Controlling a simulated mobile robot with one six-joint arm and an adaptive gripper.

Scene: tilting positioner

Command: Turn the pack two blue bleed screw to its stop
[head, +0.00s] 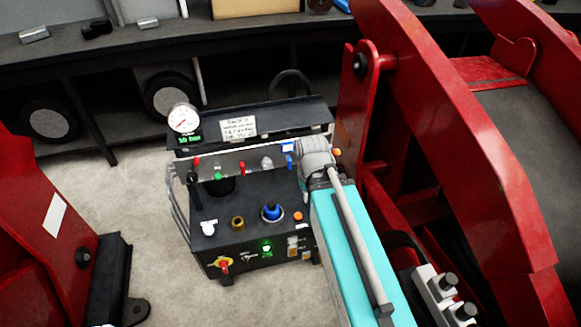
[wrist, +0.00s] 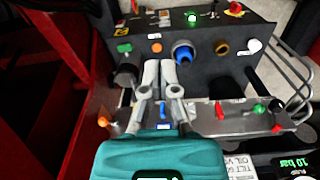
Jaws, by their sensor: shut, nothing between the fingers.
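The power pack (head: 237,240) is a dark box with a tilted grey valve strip (head: 230,163) along its back. A small blue part (head: 290,148) stands at the strip's right end; in the wrist view a blue part (wrist: 163,109) shows between my finger linkages. I cannot tell for certain which blue part is the bleed screw. My gripper (wrist: 160,64) is shut and empty, its fingers over the strip, tips toward the box front. Contact with the blue part cannot be told. A larger blue knob (head: 271,212) sits on the box top.
A pressure gauge (head: 184,118) and a label plate (head: 238,127) stand behind the strip. Red and green fittings line the strip, with an orange knob (head: 336,152) to the right. Red steel frames (head: 455,120) stand close on the right and left. Grey floor (head: 150,215) is clear at left.

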